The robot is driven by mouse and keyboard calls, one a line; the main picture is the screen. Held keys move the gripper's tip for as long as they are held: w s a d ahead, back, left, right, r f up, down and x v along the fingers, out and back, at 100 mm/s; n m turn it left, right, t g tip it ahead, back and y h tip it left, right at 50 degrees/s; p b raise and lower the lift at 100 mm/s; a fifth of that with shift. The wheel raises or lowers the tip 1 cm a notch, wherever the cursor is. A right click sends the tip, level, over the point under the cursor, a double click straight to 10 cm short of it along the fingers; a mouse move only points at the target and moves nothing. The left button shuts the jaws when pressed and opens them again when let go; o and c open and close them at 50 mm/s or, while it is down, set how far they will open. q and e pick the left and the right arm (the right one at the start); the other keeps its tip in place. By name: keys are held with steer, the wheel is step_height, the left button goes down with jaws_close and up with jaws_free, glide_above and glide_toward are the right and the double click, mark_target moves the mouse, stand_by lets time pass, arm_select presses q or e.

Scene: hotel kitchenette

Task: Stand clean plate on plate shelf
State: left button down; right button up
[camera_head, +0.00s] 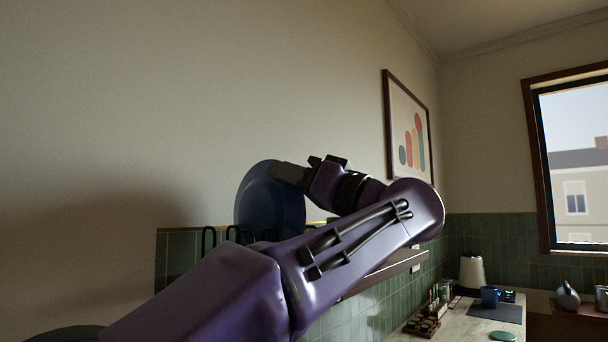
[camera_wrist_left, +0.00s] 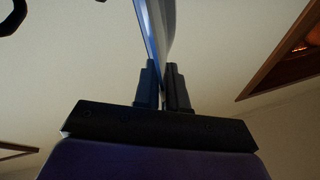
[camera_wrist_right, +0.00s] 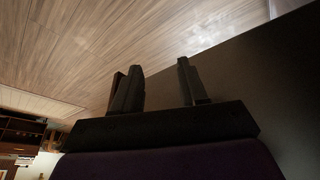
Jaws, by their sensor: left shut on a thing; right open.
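A dark blue plate (camera_head: 262,205) stands upright, near the wall, in the head view. My left gripper (camera_head: 284,172) is shut on its upper right rim. In the left wrist view the plate (camera_wrist_left: 152,30) is seen edge-on between the two fingers (camera_wrist_left: 163,88). The plate shelf (camera_head: 385,272) shows partly behind my left arm, with black wire loops (camera_head: 208,240) left of the plate. Whether the plate's lower edge touches the shelf is hidden by my arm. My right gripper (camera_wrist_right: 160,88) is open and empty in the right wrist view, above a wooden floor.
A counter (camera_head: 450,322) at lower right holds a kettle (camera_head: 472,272), a blue mug (camera_head: 490,297) and a rack of small items (camera_head: 428,318). A framed picture (camera_head: 408,130) hangs on the wall. A dark flat surface (camera_wrist_right: 280,80) lies beside my right gripper.

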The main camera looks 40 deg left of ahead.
arm_select(q)
steer(key=shift+f+b, duration=0.5)
steer(key=c, duration=1.1)
jaws_free()
steer(key=v, duration=0.7)
steer(key=shift+d, duration=0.25)
